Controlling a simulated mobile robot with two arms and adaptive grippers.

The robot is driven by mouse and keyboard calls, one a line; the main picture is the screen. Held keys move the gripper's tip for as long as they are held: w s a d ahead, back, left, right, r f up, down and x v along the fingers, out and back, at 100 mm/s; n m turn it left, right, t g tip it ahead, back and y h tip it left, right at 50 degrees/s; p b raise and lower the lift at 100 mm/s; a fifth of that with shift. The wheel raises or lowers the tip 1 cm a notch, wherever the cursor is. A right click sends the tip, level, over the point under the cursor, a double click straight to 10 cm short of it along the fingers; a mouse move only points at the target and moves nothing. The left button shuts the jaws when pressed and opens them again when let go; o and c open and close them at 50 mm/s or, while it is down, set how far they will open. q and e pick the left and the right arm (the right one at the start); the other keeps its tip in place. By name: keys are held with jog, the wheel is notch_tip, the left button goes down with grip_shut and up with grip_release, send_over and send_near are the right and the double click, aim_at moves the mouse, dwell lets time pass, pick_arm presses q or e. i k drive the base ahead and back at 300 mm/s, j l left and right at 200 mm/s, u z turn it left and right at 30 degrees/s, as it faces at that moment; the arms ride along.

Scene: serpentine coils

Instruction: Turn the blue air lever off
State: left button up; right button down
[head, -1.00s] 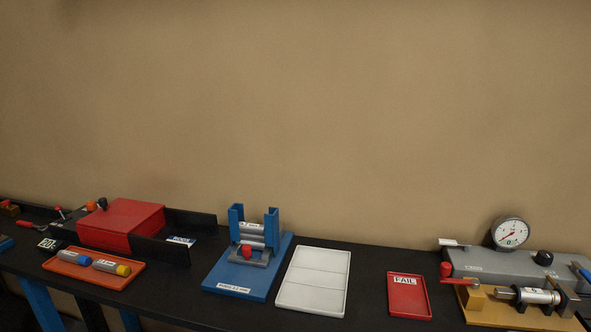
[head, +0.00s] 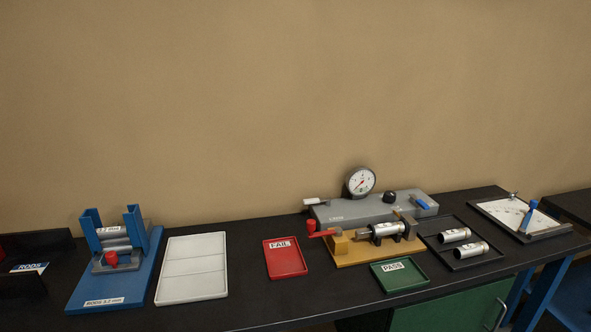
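The blue air lever (head: 421,204) sits on the right end of the grey test unit (head: 345,212) in the head view. It lies low along the top of the unit, angled slightly. A round white gauge (head: 360,181) with a red needle and a black knob (head: 389,197) stand to its left. Neither of my grippers is in view.
In front of the unit, a yellow fixture (head: 352,252) holds a metal cylinder and a red-handled clamp. A red FAIL tray (head: 285,269), a green PASS tray (head: 412,285) and a black tray (head: 436,241) with two cylinders surround it. A blue-handled board stands right.

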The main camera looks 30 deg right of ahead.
aim_at(420, 203)
jog(key=z, duration=1.6)
